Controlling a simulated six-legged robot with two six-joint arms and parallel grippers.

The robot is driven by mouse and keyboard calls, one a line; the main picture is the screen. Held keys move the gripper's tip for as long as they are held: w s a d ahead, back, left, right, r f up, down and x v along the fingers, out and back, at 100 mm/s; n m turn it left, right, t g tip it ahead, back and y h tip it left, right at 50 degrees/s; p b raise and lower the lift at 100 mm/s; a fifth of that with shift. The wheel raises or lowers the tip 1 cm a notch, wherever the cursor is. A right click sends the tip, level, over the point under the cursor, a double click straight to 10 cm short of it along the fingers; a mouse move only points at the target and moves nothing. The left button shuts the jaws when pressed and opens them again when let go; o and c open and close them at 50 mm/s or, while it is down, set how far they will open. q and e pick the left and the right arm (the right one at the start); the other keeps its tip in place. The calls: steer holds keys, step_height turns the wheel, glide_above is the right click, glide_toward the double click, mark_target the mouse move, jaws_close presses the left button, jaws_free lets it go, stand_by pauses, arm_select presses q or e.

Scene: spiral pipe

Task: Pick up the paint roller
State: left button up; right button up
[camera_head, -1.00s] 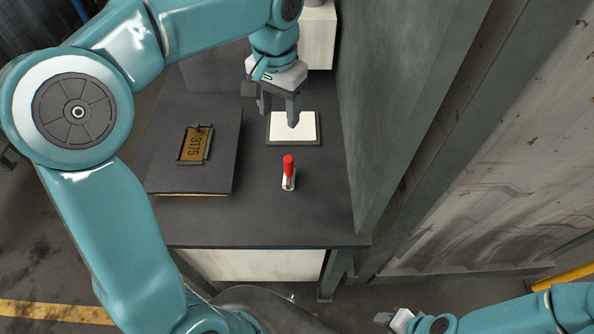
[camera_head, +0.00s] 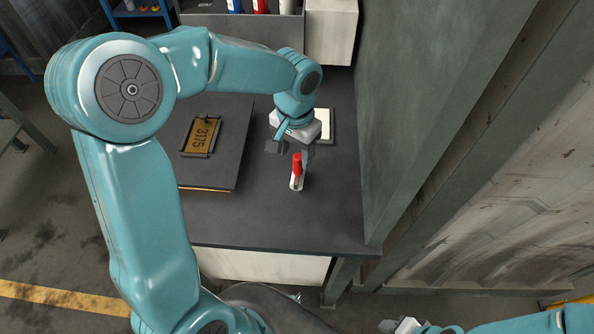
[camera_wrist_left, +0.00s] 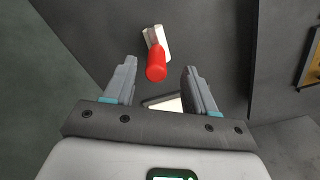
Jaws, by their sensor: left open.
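The paint roller (camera_head: 297,165) has a red handle pointing up and a white roller end at the dark tabletop, in the middle of the head view. In the left wrist view the red handle (camera_wrist_left: 156,66) shows between the finger tips, with the white end beyond it. My left gripper (camera_head: 291,152) is open above and just behind the roller. Its two fingers (camera_wrist_left: 159,70) stand apart on either side of the handle in the wrist view; I cannot tell whether either touches it. My right gripper (camera_head: 400,325) is low at the bottom edge, small and partly cut off.
A white square pad in a dark tray (camera_head: 328,126) lies behind the roller, partly hidden by my gripper. A dark panel with a yellow plate marked 3175 (camera_head: 201,137) lies to the left. A tall grey-green wall (camera_head: 410,130) bounds the right. The table front is clear.

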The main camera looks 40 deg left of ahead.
arm_select(q)
steer(key=f, duration=0.4)
steer(key=shift+w+d, duration=0.2)
steer(key=shift+d, duration=0.1)
steer(key=shift+s+a+f, duration=0.15)
steer(key=shift+f, duration=0.05)
jaws_close()
steer(key=shift+r, duration=0.1)
step_height(320, 180, up, 20)
steer(key=p, duration=0.1)
